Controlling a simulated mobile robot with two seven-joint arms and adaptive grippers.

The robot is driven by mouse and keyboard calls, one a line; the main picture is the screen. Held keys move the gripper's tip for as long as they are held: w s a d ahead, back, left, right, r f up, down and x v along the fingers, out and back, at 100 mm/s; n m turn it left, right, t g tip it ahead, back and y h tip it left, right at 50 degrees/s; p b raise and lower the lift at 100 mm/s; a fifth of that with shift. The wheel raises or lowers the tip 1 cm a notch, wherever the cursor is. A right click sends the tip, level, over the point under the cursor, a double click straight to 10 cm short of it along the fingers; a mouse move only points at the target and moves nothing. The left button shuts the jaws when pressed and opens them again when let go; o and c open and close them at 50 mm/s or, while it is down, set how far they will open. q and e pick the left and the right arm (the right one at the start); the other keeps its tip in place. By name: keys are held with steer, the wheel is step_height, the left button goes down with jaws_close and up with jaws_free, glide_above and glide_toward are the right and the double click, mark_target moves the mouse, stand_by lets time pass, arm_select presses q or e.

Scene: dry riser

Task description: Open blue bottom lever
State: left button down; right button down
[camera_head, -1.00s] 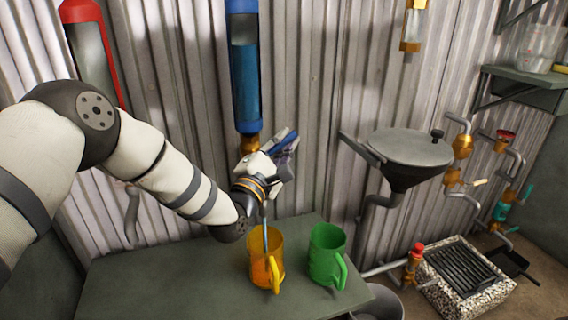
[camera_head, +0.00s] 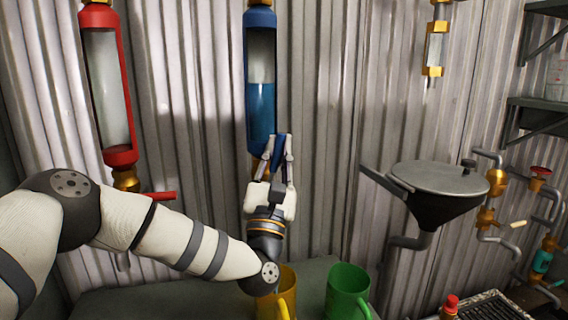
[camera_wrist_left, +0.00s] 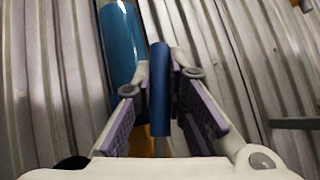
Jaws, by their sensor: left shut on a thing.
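The blue-capped tube (camera_head: 260,60) hangs upright on the corrugated wall, with blue liquid in its lower part. My left gripper (camera_head: 275,160) is just below it and covers much of its brass fitting. The gripper is shut on the blue lever (camera_wrist_left: 160,90), which stands between the purple finger pads in the left wrist view. In the head view little of the lever shows between the fingers. The yellow mug (camera_head: 284,295) stands below the tube, partly hidden by my left wrist. My right gripper is not in view.
A green mug (camera_head: 347,292) stands right of the yellow one on the dark table (camera_head: 190,300). A red-capped tube (camera_head: 107,90) with a red lever (camera_head: 160,196) is at left, close above my left forearm. A grey funnel pan (camera_head: 437,180) and piping are at right.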

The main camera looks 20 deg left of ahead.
arm_select(q)
steer(key=shift+s+a+n+y+b, duration=0.15)
steer(key=shift+n+y+b, duration=0.15)
steer(key=shift+n+y, duration=0.35)
steer(key=c, duration=1.6)
jaws_free()
steer(key=v, duration=1.2)
steer(key=shift+r, duration=0.1)
